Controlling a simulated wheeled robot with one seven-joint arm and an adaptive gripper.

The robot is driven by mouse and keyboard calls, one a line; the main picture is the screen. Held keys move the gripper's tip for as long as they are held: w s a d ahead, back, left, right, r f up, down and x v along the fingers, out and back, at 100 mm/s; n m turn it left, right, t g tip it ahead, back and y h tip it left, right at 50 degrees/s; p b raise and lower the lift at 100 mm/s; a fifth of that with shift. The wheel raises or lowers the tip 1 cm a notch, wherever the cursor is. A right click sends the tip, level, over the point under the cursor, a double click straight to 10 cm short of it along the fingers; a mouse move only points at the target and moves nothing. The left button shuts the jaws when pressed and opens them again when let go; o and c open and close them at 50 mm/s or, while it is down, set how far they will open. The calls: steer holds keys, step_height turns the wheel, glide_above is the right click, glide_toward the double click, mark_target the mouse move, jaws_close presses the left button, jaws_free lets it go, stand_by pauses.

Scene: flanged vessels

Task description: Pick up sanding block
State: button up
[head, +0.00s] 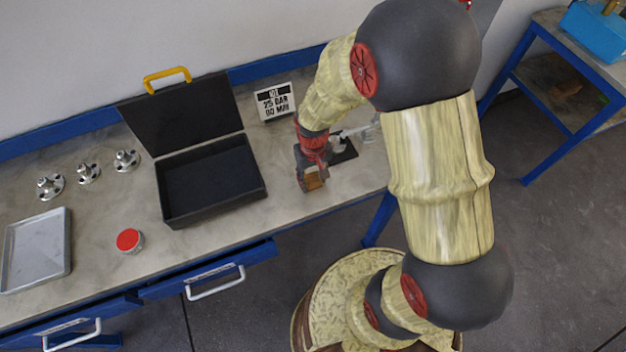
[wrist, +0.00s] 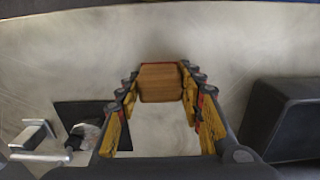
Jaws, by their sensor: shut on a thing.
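The sanding block (wrist: 161,82) is a small brown wooden block with a thin red edge. In the wrist view it sits between the fingertips of my gripper (wrist: 160,92), which is shut on it. In the head view the block (head: 314,181) shows just below my gripper (head: 311,172), near the front part of the workbench. I cannot tell whether the block touches the bench top. Part of it is hidden by the fingers.
An open black case (head: 212,182) stands left of my gripper. A metal fitting on a black pad (head: 344,152) lies close on the right. A sign (head: 274,101), a red-topped tin (head: 129,240), a grey tray (head: 37,250) and several metal flanges (head: 88,173) are also on the bench.

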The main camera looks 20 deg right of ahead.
mark_target(313, 176)
steer(key=c, duration=0.4)
steer(key=shift+r, duration=0.45)
step_height(313, 176, up, 2)
steer(key=shift+w+r+p, duration=0.1)
steer(key=shift+p, duration=0.45)
steer(key=s+d+r+p, duration=0.1)
steer(key=s+d+r, duration=0.1)
steer(key=s+r, duration=0.1)
steer(key=s+d+r+p, duration=0.1)
steer(key=s+d+r, duration=0.1)
steer(key=s, duration=0.3)
steer(key=s+d+r+p, duration=0.1)
steer(key=s+d+r, duration=0.2)
steer(key=s+r, duration=0.1)
steer(key=shift+s+d+r, duration=0.1)
steer(key=shift+r, duration=0.35)
